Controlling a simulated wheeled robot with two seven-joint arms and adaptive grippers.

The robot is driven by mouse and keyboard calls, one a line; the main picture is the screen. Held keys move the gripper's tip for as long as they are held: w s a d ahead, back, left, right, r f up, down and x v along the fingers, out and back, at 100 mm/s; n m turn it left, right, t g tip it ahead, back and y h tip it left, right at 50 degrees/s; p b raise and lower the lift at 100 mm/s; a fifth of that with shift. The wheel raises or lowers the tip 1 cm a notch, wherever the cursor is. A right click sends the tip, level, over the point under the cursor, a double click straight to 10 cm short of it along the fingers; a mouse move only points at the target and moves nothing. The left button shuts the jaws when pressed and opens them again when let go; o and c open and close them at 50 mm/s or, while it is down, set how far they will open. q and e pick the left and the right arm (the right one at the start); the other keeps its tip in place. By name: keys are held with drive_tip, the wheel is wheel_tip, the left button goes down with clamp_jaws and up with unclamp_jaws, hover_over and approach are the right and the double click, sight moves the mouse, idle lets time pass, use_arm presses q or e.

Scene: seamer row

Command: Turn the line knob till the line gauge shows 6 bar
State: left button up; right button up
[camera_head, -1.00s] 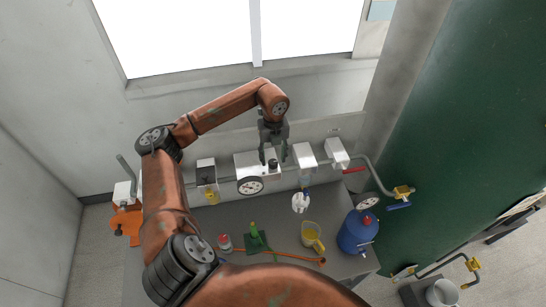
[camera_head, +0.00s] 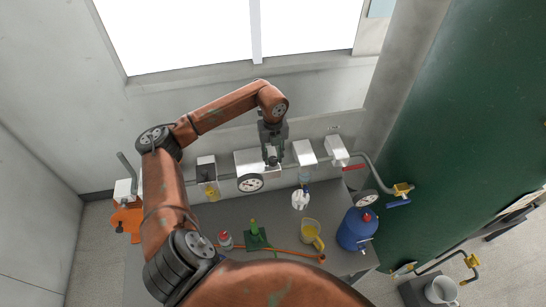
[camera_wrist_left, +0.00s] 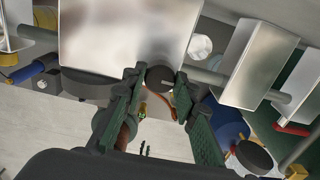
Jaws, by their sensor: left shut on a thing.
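The line knob (camera_wrist_left: 160,78) is a small dark round knob with a pale mark, on the underside of a white box (camera_head: 245,160) on the wall pipe. My left gripper (camera_head: 271,160) points down at the box's right side and is shut on the knob. In the left wrist view, its green-padded fingers (camera_wrist_left: 158,88) stand on either side of the knob. My right gripper is out of view.
More white boxes (camera_head: 304,152) line the pipe. The grey bench (camera_head: 285,208) holds a white-and-blue item (camera_head: 300,199), yellow jug (camera_head: 311,235), blue container (camera_head: 356,231), green bottle (camera_head: 254,228) and red-capped bottle (camera_head: 225,239). Another gauge (camera_head: 367,199) is at right. A green wall (camera_head: 455,130) bounds the right.

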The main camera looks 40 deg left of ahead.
use_arm(q)
drive_tip(key=shift+c, duration=0.5)
drive_tip(key=m+b, duration=0.2)
drive_tip(key=b, duration=0.1)
drive_tip(key=shift+f+m, duration=0.15)
drive_tip(key=shift+m, duration=0.15)
drive_tip(key=m+b, duration=0.2)
drive_tip(key=shift+m, duration=0.4)
drive_tip(key=m+b, duration=0.1)
drive_tip(key=m, duration=0.1)
drive_tip(key=shift+m+b, duration=0.3)
drive_tip(key=shift+b, duration=0.1)
drive_tip(key=m+b, duration=0.2)
drive_tip(key=m, duration=0.2)
drive_tip(key=shift+m, duration=0.3)
drive_tip(key=m+b, duration=0.1)
drive_tip(key=m, duration=0.4)
drive_tip(key=shift+r, duration=0.2)
